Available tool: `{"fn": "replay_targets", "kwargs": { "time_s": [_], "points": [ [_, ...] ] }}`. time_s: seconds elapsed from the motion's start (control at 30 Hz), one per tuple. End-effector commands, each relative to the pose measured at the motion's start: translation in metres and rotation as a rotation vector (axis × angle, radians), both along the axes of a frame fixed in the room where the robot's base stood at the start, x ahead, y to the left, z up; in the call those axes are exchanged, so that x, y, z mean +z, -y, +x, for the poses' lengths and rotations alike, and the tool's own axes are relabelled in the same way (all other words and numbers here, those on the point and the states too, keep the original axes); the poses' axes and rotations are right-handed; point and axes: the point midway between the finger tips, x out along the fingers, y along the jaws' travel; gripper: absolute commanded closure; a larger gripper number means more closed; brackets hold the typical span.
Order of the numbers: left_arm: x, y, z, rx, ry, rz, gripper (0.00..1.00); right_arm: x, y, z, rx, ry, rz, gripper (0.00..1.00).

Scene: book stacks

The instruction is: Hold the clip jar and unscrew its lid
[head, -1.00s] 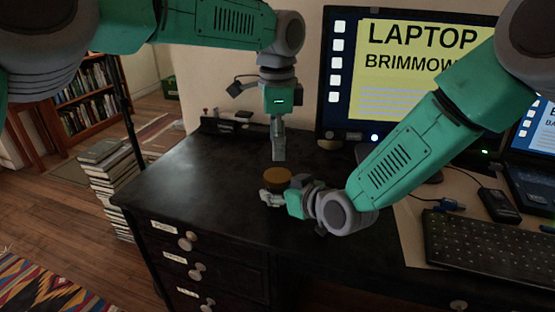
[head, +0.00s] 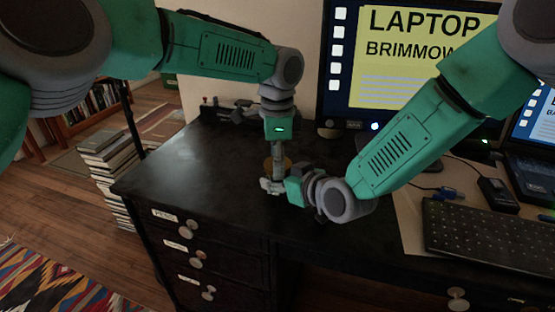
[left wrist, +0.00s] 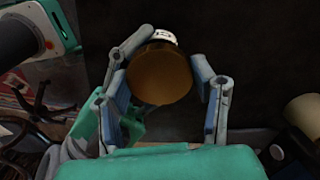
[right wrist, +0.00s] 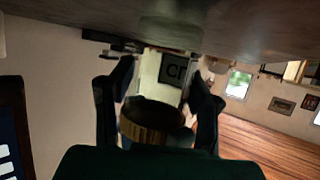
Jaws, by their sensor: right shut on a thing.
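The clip jar has a pale body with a dark label (right wrist: 172,75) and a brown-gold lid (left wrist: 160,75). My left gripper (head: 279,166) points straight down over the jar. In the left wrist view its open fingers (left wrist: 163,72) stand on either side of the lid, with small gaps.
A monitor (head: 410,60) stands behind, with a keyboard (head: 480,235) and a small dark device (head: 498,195) on the right. A dark organiser (head: 235,112) sits at the desk's back. The desk's left part is clear. A book stack (head: 108,165) stands on the floor at left.

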Motion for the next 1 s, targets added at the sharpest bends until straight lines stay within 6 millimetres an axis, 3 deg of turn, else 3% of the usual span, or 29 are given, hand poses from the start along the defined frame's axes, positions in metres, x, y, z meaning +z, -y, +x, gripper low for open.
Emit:
{"fn": "replay_targets", "kwargs": {
  "time_s": [0.03, 0.07, 0.1, 0.27, 0.37, 0.7, 0.83, 1.0],
  "points": [
    [0.0001, -0.0002, 0.0007, 0.0, 0.002, 0.0, 0.72, -0.0018, 0.0007, -0.0006, 0.0, -0.003, -0.003, 1.0],
    [0.0001, -0.0003, 0.0007, 0.0, 0.002, 0.0, 0.82, -0.0018, 0.0007, -0.0006, 0.0, -0.003, -0.003, 1.0],
    [0.0002, -0.0003, 0.0009, 0.0, 0.003, 0.0, 0.84, -0.0018, 0.0007, -0.0007, 0.0, -0.003, -0.003, 1.0],
    [0.0003, -0.0002, 0.0009, 0.043, 0.004, 0.001, 0.84, -0.0018, 0.0004, -0.0009, 0.001, -0.003, -0.003, 1.0],
    [0.001, -0.0004, 0.0011, 0.197, 0.006, 0.004, 0.84, -0.0019, 0.0002, -0.0011, 0.001, -0.003, -0.003, 1.0],
    [0.0015, 0.0001, 0.0005, 0.995, 0.009, 0.002, 0.84, -0.0019, -0.0001, -0.0015, 0.002, -0.003, -0.003, 1.0],
    [0.0015, 0.0002, 0.0006, 1.137, 0.008, 0.0, 0.84, -0.002, -0.0002, -0.0017, 0.003, -0.003, -0.002, 1.0],
    [0.0015, 0.0002, 0.0003, 1.126, 0.005, -0.001, 0.84, -0.0021, -0.0002, -0.0017, 0.003, -0.004, -0.003, 1.0]
  ]
}}
